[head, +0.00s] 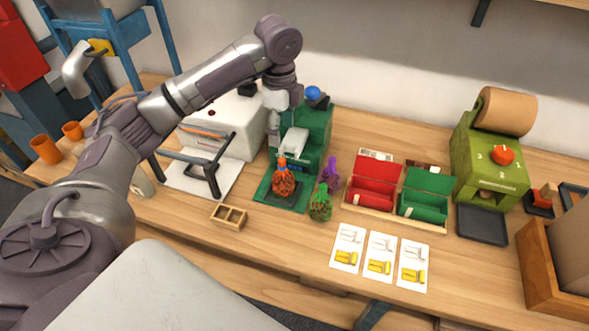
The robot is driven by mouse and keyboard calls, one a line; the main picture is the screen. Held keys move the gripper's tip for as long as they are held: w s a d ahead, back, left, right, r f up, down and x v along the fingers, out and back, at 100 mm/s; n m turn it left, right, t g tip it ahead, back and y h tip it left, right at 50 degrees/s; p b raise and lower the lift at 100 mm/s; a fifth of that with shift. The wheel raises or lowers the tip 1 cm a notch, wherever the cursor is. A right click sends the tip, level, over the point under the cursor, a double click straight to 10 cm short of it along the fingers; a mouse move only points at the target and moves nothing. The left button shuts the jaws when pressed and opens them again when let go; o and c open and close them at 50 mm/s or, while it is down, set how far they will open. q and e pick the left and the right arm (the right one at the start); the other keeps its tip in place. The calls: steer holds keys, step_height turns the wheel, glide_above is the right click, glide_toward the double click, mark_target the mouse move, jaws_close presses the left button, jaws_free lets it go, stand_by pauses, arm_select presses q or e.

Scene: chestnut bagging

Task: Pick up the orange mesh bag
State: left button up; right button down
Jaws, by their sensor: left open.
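The orange mesh bag (284,184), filled with dark brown contents, stands upright on the dark plate at the front of the green machine (318,127). Its gathered orange neck points up. My left gripper (276,140) hangs down above and slightly behind the bag, in front of the machine. It is open, and I see no bag held in it. The fingertips are small and partly lost against the machine, so the exact gap to the bag's neck is unclear. My right gripper is out of view.
A purple mesh bag (330,171) and a green mesh bag (320,206) stand close on the right. A small wooden tray (229,216) lies front left. Red (372,184) and green (424,202) boxes are further right. The front table strip between tray and cards (380,258) is clear.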

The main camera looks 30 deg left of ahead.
arm_select(q)
glide_above(282, 171)
steer(key=a, duration=0.1)
step_height(282, 171, down, 5)
steer(key=shift+w+f+p, duration=0.1)
steer(key=shift+f+p, duration=0.1)
steer(key=shift+p, duration=0.1)
steer(key=shift+w+f, duration=0.2)
steer(key=shift+f, duration=0.35)
steer(key=shift+w+f, duration=0.15)
steer(key=shift+f, duration=0.4)
steer(key=shift+d+f, duration=0.1)
steer(key=shift+f, duration=0.35)
steer(key=f, duration=0.1)
steer(key=f+p, duration=0.1)
steer(key=f, duration=0.1)
steer(key=shift+s+d+f, duration=0.1)
steer(key=shift+d+f, duration=0.1)
steer(key=shift+f, duration=0.55)
steer(key=c, duration=0.6)
steer(key=shift+c, duration=1.7)
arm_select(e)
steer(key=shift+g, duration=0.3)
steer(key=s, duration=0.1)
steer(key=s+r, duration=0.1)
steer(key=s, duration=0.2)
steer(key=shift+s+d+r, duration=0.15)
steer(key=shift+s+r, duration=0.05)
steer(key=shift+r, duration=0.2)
